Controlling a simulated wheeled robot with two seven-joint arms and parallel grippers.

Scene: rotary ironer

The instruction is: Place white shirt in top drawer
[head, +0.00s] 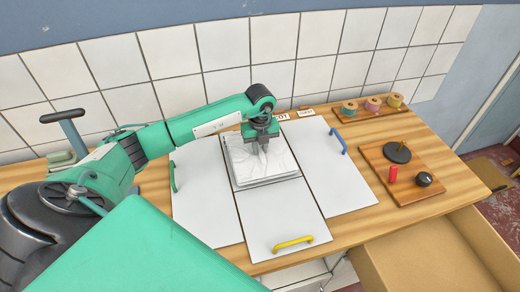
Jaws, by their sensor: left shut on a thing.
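The white shirt (270,170) is a neat folded pile on the upper middle of a white folding board (286,222). My left gripper (264,148) points down at the upper part of the shirt and is shut on it. The fingertips are partly lost against the cloth. An open drawer (425,262) with a tan inside sticks out at the lower right. The part of it in view looks empty, and the frame edge cuts it off. My right gripper is not in view.
The board's panels carry green (172,177), blue (339,141) and yellow (293,244) handles. A wooden plate with a black knob (424,179) and red peg (393,174) lies to the right. Thread spools (372,104) stand near the tiled wall. Bare wooden tabletop lies between board and drawer.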

